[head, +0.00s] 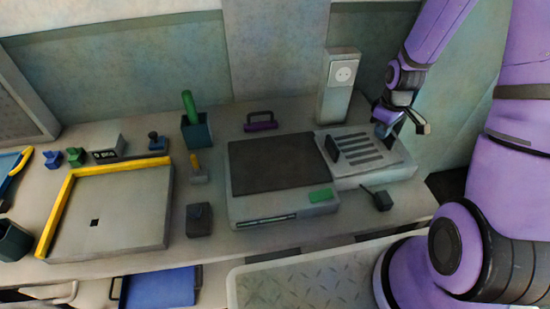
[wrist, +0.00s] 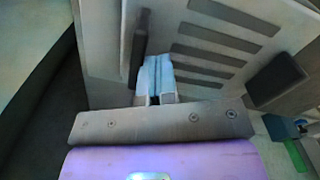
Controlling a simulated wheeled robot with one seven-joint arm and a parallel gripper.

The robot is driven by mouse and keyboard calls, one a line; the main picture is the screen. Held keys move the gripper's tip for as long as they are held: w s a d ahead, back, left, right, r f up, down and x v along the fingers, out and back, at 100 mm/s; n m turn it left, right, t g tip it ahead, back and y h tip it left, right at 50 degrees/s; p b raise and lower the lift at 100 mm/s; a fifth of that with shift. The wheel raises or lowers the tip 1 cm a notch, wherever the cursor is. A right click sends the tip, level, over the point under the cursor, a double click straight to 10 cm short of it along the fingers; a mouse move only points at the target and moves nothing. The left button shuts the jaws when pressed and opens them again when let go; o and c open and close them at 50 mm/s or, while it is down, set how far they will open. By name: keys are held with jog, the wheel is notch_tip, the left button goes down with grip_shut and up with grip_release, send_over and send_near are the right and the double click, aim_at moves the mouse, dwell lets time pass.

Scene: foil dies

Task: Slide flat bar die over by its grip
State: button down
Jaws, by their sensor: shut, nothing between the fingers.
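A grey slotted plate (head: 398,158) lies at the right end of the bench, with several dark parallel slots; it also shows in the wrist view (wrist: 200,95). A dark upright block (head: 332,148) stands at the left end of its slots, seemingly the dark block (wrist: 278,82) at right in the wrist view. A thin dark upright piece (wrist: 138,42) stands near the fingers in the wrist view. I cannot tell which of these is the flat bar die's grip. My gripper (head: 383,131) is low over the plate's back right part. Its pale blue fingers (wrist: 155,75) are together and empty, beside the thin piece.
A grey machine with a dark top (head: 275,162) adjoins the plate's left side. A tall socket post (head: 338,88) stands behind. A small dark block with a lever (head: 382,200) sits in front. A yellow-edged tray (head: 125,205) lies left.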

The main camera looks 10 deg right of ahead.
jog(key=shift+d, duration=1.3)
jog(key=shift+a, duration=0.1)
jog(key=shift+a, duration=0.1)
jog(key=shift+a, duration=0.55)
notch_tip(320, 180, up, 9)
dwell(0.7)
